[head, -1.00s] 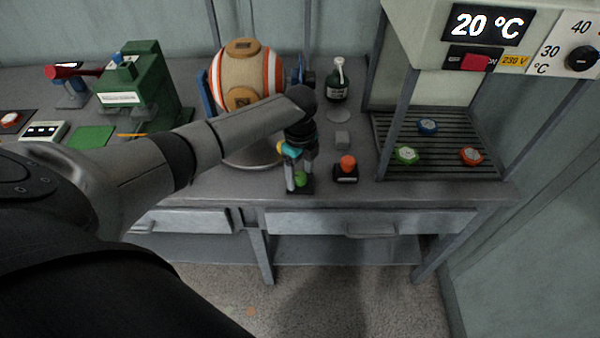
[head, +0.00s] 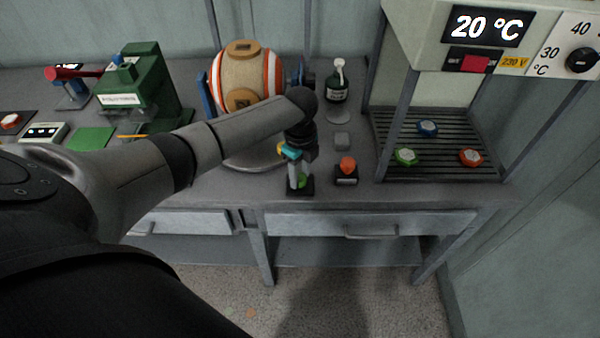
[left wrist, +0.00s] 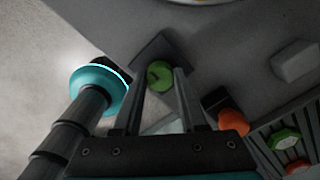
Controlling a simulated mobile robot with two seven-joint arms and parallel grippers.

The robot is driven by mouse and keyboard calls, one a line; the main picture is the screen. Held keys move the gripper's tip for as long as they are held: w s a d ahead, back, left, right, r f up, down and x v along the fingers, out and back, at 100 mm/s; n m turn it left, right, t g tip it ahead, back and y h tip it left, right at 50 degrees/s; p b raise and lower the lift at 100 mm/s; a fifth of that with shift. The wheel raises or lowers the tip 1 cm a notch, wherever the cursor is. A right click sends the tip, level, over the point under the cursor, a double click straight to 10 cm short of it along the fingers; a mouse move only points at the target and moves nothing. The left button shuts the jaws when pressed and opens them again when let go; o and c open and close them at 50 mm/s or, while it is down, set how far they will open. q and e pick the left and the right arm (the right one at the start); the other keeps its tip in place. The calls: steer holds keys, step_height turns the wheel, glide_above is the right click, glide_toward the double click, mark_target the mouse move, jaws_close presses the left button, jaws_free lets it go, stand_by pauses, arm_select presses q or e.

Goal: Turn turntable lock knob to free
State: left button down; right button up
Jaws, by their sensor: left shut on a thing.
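The lock knob (head: 302,182) is a small green knob on a dark base (head: 292,191) at the table's front, below the turntable (head: 250,160). My left gripper (head: 299,180) points down at it and is shut on it. In the left wrist view, the green knob (left wrist: 160,76) sits between the two fingers (left wrist: 161,84), over its dark base (left wrist: 152,51). The fingers hide part of the knob in the head view. My right gripper is out of view.
An orange knob or button (head: 348,164) on a black base stands close to the right. A rack (head: 440,165) with three coloured pieces is farther right. A green machine (head: 145,85) stands at left.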

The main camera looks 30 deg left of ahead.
arm_select(q)
steer(key=n+p, duration=0.3)
steer(key=shift+r, duration=0.2)
steer(key=n+p, duration=0.3)
steer(key=n, duration=0.1)
steer(key=shift+p, duration=0.35)
steer(key=n+p, duration=0.2)
steer(key=n, duration=0.4)
steer(key=shift+f+p, duration=0.1)
steer(key=shift+p, duration=0.2)
steer(key=n+p, duration=0.1)
steer(key=n, duration=0.3)
steer(key=shift+n, duration=0.3)
steer(key=shift+c, duration=2.2)
jaws_free()
steer(key=shift+p, duration=0.3)
